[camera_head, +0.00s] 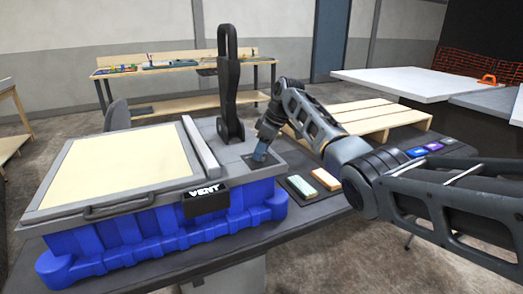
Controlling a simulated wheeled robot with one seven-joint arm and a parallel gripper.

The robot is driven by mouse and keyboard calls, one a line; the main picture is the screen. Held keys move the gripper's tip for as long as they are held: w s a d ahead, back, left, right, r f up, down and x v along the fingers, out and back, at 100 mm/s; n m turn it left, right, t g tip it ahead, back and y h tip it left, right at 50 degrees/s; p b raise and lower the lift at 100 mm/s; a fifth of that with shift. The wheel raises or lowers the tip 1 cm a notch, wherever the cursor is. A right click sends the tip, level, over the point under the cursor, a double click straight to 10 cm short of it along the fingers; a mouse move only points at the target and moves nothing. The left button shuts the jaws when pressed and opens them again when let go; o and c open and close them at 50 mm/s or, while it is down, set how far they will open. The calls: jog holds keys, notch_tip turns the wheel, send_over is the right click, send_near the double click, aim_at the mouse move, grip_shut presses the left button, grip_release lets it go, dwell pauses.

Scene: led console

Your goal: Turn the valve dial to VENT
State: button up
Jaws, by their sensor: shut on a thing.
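A blue console (120,235) with a grey top stands on the dark table. A black label reading VENT (206,198) is on its front side, right of centre. My gripper (260,155) reaches down onto the right end of the console's grey top, behind and right of the label. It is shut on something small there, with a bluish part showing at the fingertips. I cannot make out the valve dial or its pointer, as the gripper covers that spot. A tall black lever (229,85) with a looped handle stands upright just left of my gripper.
A pale cream panel (120,165) with a front handle (118,206) fills the console's left part. Green (302,187) and tan (326,179) blocks lie on a dark mat right of the console, close under my arm. A wooden workbench (185,100) stands behind.

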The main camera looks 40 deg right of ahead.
jog(key=o, duration=1)
jog(key=shift+r, duration=0.1)
jog(key=v, duration=0.7)
jog(key=shift+s+d+r+b, duration=0.1)
jog(key=shift+r+b, duration=0.15)
jog(key=shift+b, duration=0.15)
